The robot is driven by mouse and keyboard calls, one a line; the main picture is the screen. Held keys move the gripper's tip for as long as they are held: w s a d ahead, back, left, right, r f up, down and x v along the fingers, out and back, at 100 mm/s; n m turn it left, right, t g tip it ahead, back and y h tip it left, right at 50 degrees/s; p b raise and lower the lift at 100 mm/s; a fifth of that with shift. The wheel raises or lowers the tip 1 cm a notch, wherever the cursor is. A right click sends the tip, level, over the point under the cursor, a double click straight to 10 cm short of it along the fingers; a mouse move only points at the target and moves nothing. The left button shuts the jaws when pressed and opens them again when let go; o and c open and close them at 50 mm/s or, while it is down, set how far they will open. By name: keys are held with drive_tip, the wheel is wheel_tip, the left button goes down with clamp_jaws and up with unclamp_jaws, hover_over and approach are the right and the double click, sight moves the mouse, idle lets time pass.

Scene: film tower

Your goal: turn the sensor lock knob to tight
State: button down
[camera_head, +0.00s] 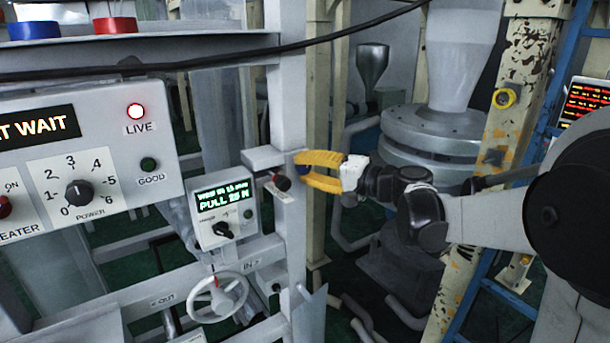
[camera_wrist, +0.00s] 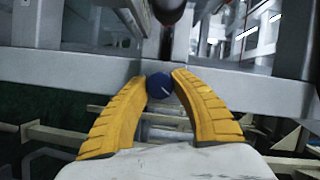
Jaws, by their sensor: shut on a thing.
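The blue knob (camera_wrist: 160,86), which I take to be the sensor lock knob, sits between the two yellow fingertips of my gripper (camera_wrist: 161,80) in the wrist view. A short pale mark shows on its face. My gripper (camera_head: 299,168) is shut on this knob, beside the grey upright post in the head view. There the knob (camera_head: 304,170) is mostly hidden between the fingers. A dark cylinder with a red end (camera_head: 282,182), perhaps the sensor, is just left of the fingertips. I cannot read a tight marking.
The grey control panel (camera_head: 100,160) with a lit LIVE lamp is at left. A black cable (camera_head: 220,60) crosses above.

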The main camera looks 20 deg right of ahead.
drive_tip(key=shift+m+b, duration=0.4)
drive_tip(key=shift+m, duration=0.1)
drive_tip(key=shift+m+t, duration=0.3)
drive_tip(key=c, duration=1)
unclamp_jaws()
drive_tip(key=shift+a, duration=0.15)
drive_tip(key=shift+c, duration=0.2)
drive_tip(key=v, duration=1.2)
drive_tip(key=shift+w+f, duration=0.1)
